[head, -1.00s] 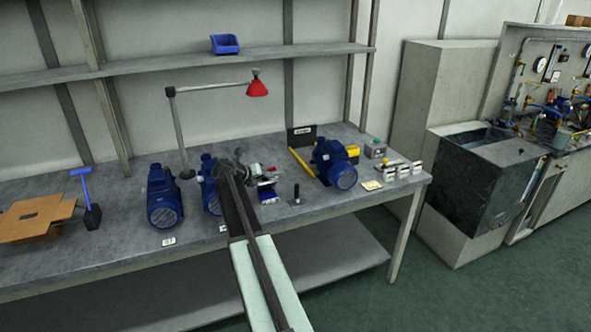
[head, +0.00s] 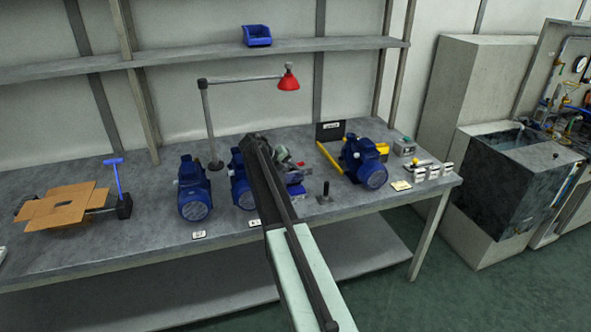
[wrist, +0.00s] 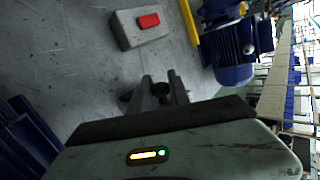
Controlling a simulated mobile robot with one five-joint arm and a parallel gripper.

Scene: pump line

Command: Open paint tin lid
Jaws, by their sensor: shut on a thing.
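I cannot make out a paint tin or its lid in either view. My gripper (wrist: 161,90) shows in the wrist view, its fingers closed around a small dark thing (wrist: 160,88) that I cannot identify. It is over the grey bench top. In the head view my own arm reaches over the bench and hides most of my gripper and what it holds.
Blue pumps (head: 194,190) stand on the workbench (head: 150,225), another pump (head: 362,163) at right. A small black post (head: 325,195) stands nearby. The red lamp (head: 288,79) overhangs. A grey box with a red button (wrist: 137,28) lies ahead. Cardboard (head: 65,207) lies left.

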